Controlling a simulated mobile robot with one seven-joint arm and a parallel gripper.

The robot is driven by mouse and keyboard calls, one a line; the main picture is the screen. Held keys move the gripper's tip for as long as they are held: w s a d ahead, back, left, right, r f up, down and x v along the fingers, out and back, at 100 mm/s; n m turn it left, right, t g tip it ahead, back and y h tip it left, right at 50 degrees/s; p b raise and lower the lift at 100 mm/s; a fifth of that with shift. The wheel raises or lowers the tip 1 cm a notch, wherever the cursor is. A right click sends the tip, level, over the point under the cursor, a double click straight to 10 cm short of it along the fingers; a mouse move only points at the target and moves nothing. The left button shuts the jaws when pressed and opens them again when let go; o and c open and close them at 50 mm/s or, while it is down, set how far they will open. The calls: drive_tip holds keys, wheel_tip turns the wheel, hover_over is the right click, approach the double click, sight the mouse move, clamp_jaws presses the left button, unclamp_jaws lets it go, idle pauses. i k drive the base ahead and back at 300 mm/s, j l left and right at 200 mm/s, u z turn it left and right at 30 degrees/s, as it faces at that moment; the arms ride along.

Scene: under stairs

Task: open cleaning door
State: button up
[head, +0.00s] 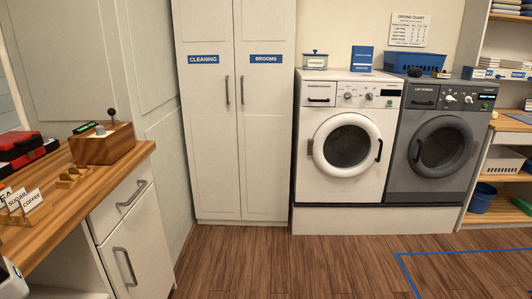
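The cleaning door (208,140) is the left door of a tall white cabinet in the head view, with a blue label (203,59) reading CLEANING. It looks closed, flush with the door beside it. Its vertical dark handle (227,90) is near its right edge. The right door (265,140) is labelled BROOMS and also looks closed, with its handle (242,90) near the middle seam. My gripper is not visible. A small white piece at the bottom left edge is too cut off to identify.
A wooden-topped counter (125,160) with drawers and a wooden box (101,143) stands at the left. A white washing machine (347,140) and a grey one (438,145) stand right of the cabinet. The wooden floor (270,265) before the cabinet is clear.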

sight(204, 29)
drive_tip(key=i, duration=1.25)
drive_tip(key=i+l+u, duration=0.3)
drive_tip(key=i, duration=0.2)
drive_tip(key=i+l+u, duration=0.25)
drive_tip(key=i, duration=0.2)
drive_tip(key=i+l+u, duration=0.95)
drive_tip(key=l, duration=0.3)
drive_tip(key=l+u, duration=0.25)
drive_tip(key=l, duration=0.35)
